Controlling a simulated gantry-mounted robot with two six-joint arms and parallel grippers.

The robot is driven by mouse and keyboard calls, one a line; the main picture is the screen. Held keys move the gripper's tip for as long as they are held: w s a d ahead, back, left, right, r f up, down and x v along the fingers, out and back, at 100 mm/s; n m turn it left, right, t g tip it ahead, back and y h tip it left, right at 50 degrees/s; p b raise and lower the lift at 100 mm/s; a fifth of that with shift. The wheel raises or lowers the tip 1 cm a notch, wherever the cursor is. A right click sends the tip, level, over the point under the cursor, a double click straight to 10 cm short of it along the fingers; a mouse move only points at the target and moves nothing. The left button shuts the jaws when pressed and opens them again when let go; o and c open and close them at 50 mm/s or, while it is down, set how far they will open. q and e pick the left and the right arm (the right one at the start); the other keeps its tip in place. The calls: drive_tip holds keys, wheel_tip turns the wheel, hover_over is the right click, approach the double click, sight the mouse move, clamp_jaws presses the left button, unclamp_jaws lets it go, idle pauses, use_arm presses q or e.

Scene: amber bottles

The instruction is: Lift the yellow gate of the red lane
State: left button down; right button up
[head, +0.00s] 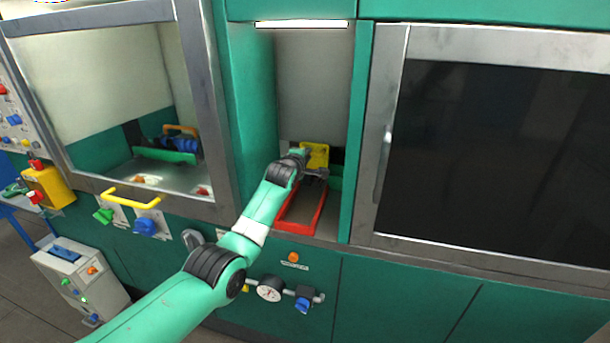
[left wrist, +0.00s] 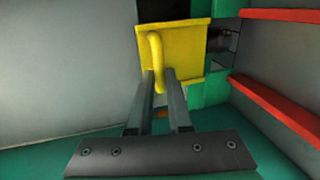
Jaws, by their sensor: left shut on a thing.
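The yellow gate (head: 319,152) is a flat plate at the back of the narrow middle bay, at the far end of the red lane (head: 320,222). In the left wrist view the gate (left wrist: 186,45) carries a rounded yellow handle (left wrist: 155,55). My left gripper (left wrist: 161,72) is shut on this handle, with one finger on each side. In the head view my left gripper (head: 315,172) is partly hidden by its own wrist. The lane's red rails (left wrist: 280,108) run along the right of the wrist view. My right gripper is not in view.
A dark opening (left wrist: 222,40) shows beside the gate, with an unclear dark thing in it. Green bay walls (head: 357,120) stand close on both sides. A glazed cabinet with a yellow handle (head: 131,199) is at left; a dark-windowed door (head: 500,150) is at right.

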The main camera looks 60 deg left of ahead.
use_arm(q)
wheel_tip(320, 180, up, 10)
drive_tip(key=p, duration=0.5)
drive_tip(key=shift+p, duration=0.4)
drive_tip(key=c, duration=0.8)
unclamp_jaws()
drive_tip(key=shift+c, duration=0.2)
drive_tip(key=shift+f, duration=0.1)
drive_tip(key=p+v, duration=1.1)
drive_tip(key=p, duration=0.1)
drive_tip(key=shift+s+d, duration=0.2)
drive_tip(key=shift+s, duration=0.05)
